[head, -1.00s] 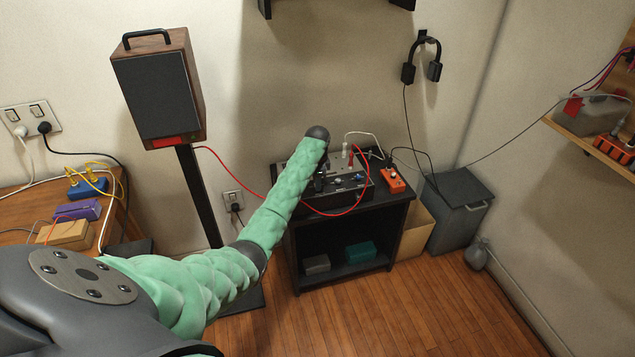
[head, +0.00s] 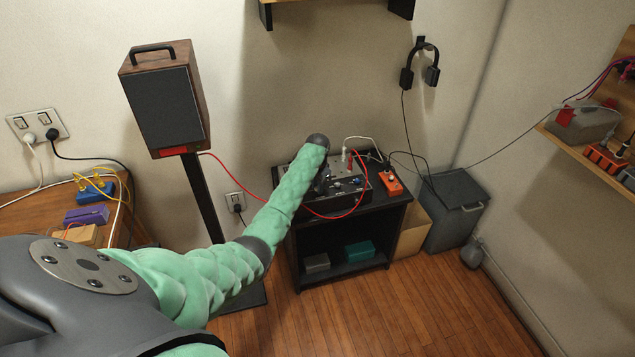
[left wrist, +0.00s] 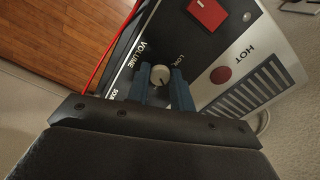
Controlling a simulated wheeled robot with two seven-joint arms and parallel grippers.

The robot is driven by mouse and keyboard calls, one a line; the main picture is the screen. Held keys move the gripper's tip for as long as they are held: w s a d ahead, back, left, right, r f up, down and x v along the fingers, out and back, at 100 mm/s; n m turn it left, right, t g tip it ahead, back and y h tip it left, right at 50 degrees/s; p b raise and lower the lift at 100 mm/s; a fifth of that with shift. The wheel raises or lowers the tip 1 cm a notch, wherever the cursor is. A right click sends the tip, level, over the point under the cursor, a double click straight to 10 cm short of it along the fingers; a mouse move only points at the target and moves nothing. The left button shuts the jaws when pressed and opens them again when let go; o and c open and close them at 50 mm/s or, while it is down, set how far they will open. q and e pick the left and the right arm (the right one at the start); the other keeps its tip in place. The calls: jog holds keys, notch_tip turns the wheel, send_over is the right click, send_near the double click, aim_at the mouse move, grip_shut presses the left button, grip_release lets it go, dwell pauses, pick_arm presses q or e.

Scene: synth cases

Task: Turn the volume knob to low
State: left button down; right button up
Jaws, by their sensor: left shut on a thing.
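The volume knob (left wrist: 160,75) is a small, round, cream knob on a dark panel in the left wrist view. The words VOLUME and LOW are printed beside it, and a short dark pointer line shows on its face. My left gripper (left wrist: 160,82) has its blue fingers on both sides of the knob and is shut on it. In the head view the device (head: 349,187) sits on a black stand, and my green left arm reaches over it. The arm hides part of the device, and the knob cannot be made out there. My right gripper is not in view.
A red square control (left wrist: 207,13), a red round button (left wrist: 221,75) and a slatted vent (left wrist: 257,92) are on the panel. A red cable (head: 345,214) loops over the device's front. An orange box (head: 391,183) sits beside it. A speaker (head: 163,105) stands left.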

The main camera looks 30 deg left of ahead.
pick_arm(q)
jog(key=n+p, duration=0.1)
jog(key=n, duration=0.1)
jog(key=n+p, duration=0.4)
jog(key=n, duration=0.1)
jog(key=shift+r, duration=0.25)
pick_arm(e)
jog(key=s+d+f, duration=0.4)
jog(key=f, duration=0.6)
pick_arm(q)
jog(key=n+p, duration=0.3)
jog(key=n, duration=0.3)
jog(key=shift+w+n, duration=0.1)
jog(key=shift+n, duration=0.2)
jog(key=shift+f+n+p, duration=0.1)
jog(key=shift+n+p, duration=0.5)
jog(key=shift+n, duration=1.8)
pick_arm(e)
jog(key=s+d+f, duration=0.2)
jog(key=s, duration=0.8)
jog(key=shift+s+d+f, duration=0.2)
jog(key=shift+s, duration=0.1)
